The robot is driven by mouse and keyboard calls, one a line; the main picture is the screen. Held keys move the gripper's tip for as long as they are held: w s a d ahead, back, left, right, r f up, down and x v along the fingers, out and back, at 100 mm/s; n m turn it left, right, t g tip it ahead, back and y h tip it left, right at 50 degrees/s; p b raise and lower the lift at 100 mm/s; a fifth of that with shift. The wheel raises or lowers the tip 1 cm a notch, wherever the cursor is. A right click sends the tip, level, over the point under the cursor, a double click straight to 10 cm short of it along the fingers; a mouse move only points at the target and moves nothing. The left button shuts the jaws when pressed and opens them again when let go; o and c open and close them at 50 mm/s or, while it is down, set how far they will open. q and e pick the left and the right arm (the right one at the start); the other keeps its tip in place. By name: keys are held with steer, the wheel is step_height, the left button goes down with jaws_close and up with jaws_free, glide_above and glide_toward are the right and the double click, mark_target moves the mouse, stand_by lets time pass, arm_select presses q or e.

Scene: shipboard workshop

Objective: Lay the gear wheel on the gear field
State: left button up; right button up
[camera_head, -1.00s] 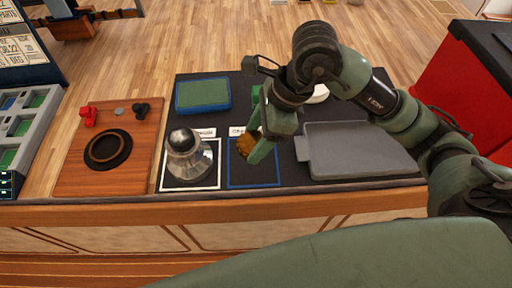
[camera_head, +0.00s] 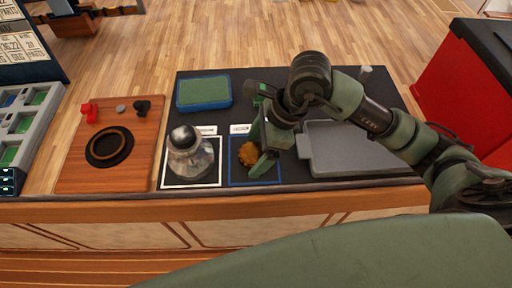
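The gear wheel (camera_head: 248,154) is a small orange-brown toothed disc. It is over or on the gear field (camera_head: 238,181), a blue-outlined square on the dark mat with a white label behind it. I cannot tell whether it touches the mat. My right gripper (camera_head: 258,152) reaches in from the right, pointing down, with its green fingers right at the gear wheel and partly covering it and the field. Whether the fingers still grip the wheel is not clear. My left gripper is not in view.
A metal, dome-topped part (camera_head: 190,154) stands in the white-outlined field just left. A blue tray with a green inside (camera_head: 203,92) lies behind. A grey tray (camera_head: 352,150) lies to the right. A wooden board (camera_head: 108,178) with a black ring is at left.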

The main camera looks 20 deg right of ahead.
steer(key=shift+r, duration=0.2)
steer(key=shift+d+r, duration=0.1)
steer(key=shift+r, duration=0.1)
steer(key=b+v, duration=0.2)
steer(key=v, duration=0.9)
steer(key=shift+r, duration=0.2)
steer(key=shift+s+d+r, duration=0.1)
steer(key=shift+d, duration=0.05)
